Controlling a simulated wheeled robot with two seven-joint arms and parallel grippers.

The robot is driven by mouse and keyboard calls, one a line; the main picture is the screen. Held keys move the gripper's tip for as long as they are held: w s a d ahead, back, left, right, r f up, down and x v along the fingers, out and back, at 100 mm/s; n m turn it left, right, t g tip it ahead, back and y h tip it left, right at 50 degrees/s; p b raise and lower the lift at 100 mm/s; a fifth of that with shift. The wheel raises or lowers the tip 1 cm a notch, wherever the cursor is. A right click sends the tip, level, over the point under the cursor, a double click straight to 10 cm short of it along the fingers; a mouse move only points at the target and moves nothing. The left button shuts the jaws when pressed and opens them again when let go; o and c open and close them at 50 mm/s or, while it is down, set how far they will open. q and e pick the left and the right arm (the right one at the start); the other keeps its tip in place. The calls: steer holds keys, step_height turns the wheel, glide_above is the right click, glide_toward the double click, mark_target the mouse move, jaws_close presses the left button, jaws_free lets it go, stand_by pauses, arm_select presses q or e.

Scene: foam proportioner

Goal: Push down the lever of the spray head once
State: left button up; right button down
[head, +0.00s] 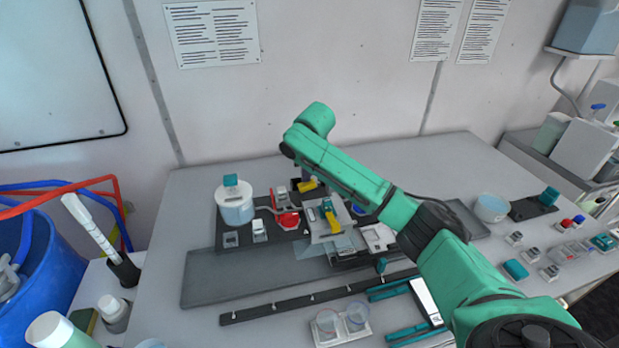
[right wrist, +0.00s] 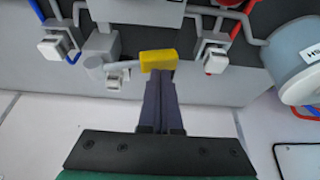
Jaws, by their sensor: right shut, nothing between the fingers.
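The spray head's lever is a grey arm with a yellow end block (right wrist: 158,60), seen in the right wrist view, joined to a grey round pivot (right wrist: 98,66). In the head view a yellow block (head: 308,185) shows just below my right wrist and seems to be the same lever end. My right gripper (right wrist: 160,76) is shut and empty, its dark fingertips right at the yellow block. I cannot tell whether they touch it. In the head view my green right arm hides part of the device. My left gripper is not in view.
A white container (head: 236,206) stands left of the device, beside a red valve (head: 288,221). Another yellow-handled part (head: 330,217) sits at the middle. Two clear cups (head: 342,322) stand at the table's front. A clear bowl (head: 492,207) is at right.

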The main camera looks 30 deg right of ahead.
mark_target(306, 184)
steer(key=shift+f, duration=0.35)
steer(key=shift+r, duration=0.1)
step_height(306, 184, up, 3)
steer(key=p, duration=0.2)
steer(key=shift+p, duration=0.3)
steer(key=shift+r+b, duration=0.3)
steer(key=shift+r, duration=2.2)
steer(key=shift+f, duration=0.1)
